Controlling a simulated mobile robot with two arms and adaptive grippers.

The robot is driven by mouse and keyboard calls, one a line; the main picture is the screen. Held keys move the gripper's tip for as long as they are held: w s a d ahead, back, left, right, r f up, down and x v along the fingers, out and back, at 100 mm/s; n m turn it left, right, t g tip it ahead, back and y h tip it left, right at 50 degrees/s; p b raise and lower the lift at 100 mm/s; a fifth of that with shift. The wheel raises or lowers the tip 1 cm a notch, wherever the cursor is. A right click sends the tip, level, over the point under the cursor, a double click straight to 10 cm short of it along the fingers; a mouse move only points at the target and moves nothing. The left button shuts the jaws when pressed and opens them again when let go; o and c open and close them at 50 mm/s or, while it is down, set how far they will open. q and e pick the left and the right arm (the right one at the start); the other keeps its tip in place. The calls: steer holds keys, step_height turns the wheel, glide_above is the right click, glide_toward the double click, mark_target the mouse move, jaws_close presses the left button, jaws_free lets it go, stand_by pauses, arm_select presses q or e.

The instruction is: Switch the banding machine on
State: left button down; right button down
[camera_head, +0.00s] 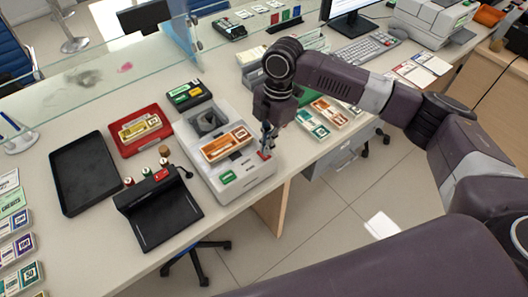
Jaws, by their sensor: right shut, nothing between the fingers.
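The banding machine (250,178) appears to be the light grey box-shaped device on the counter in the middle of the view. An orange-banded bundle (227,145) lies on its top, and a small green panel (228,177) is at its front left. A small red switch (264,155) is at its right side. My right gripper (267,149) is shut and empty, pointing down with its fingertips right at the red switch. I cannot tell whether they touch it. The fingers partly hide the switch, so its position is unclear. My left gripper is not in view.
Left of the machine are a black device (158,215), a red tray (119,143) with a bundle, stamps and an empty black tray (84,182). More bundles (333,113) lie to its right. A glass screen (105,75) stands behind. The counter's front edge is close.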

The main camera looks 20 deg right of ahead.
steer(key=shift+f, duration=1.05)
stand_by(0.6)
steer(key=shift+r, duration=0.1)
step_height(320, 180, up, 7)
steer(key=p, duration=0.7)
steer(key=shift+p, duration=0.35)
